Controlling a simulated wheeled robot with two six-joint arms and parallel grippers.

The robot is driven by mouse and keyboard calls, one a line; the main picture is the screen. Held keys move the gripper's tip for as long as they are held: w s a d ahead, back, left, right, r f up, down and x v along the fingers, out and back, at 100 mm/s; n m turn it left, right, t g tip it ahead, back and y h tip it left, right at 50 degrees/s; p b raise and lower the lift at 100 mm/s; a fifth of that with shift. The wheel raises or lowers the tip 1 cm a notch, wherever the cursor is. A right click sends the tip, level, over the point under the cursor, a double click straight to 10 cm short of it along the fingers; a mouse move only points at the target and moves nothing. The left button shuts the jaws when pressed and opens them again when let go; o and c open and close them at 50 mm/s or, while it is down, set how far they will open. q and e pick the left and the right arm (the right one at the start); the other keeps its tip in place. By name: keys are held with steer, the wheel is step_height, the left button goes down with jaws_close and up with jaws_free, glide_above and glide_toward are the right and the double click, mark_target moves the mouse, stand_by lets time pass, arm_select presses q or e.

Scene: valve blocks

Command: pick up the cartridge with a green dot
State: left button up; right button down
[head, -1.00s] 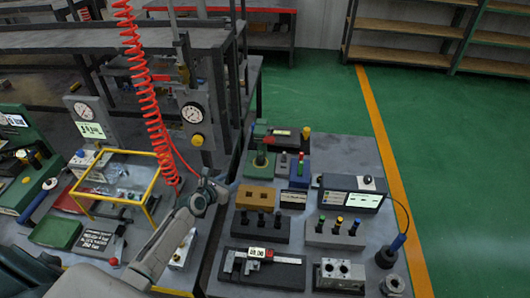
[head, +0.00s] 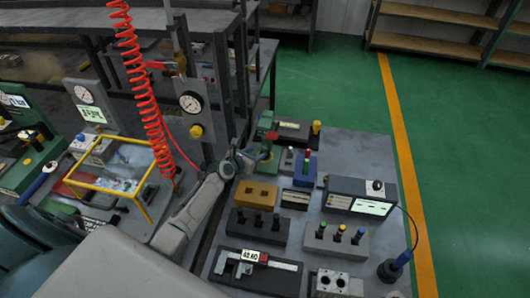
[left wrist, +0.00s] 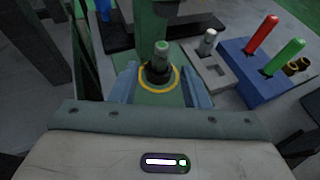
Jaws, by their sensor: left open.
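The cartridge with a green dot (left wrist: 161,58) stands upright in the left wrist view, dark with a green top, inside a yellow ring on a green fixture (left wrist: 160,98). My left gripper (left wrist: 160,84) is open, with one blue-grey finger on each side of the cartridge; I cannot tell whether they touch it. In the head view my left gripper (head: 240,161) is beside the green fixture (head: 267,152), and the cartridge is hard to make out there. My right gripper is not in view.
A blue block (head: 306,170) with red and green pins stands right of the fixture, beside a grey holder (left wrist: 210,70) with a silver-topped piece. A tan block (head: 256,194), black block (head: 258,226) and grey block (head: 337,243) sit nearer. A red coiled hose (head: 147,92) hangs left.

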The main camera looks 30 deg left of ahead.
mark_target(265, 151)
arm_select(q)
steer(key=x, duration=0.3)
steer(key=shift+w+d+r+b, duration=0.15)
steer(key=shift+w+b, duration=0.15)
steer(key=shift+w, duration=0.15)
steer(key=shift+w+d+f, duration=0.1)
steer(key=shift+w+f, duration=0.1)
steer(key=shift+w, duration=0.25)
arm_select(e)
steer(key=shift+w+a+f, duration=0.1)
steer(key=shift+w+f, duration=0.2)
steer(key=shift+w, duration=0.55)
arm_select(q)
steer(key=shift+r, duration=0.1)
steer(key=shift+c, duration=1.1)
jaws_close()
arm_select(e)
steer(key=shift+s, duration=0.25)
arm_select(q)
steer(key=shift+r, duration=0.1)
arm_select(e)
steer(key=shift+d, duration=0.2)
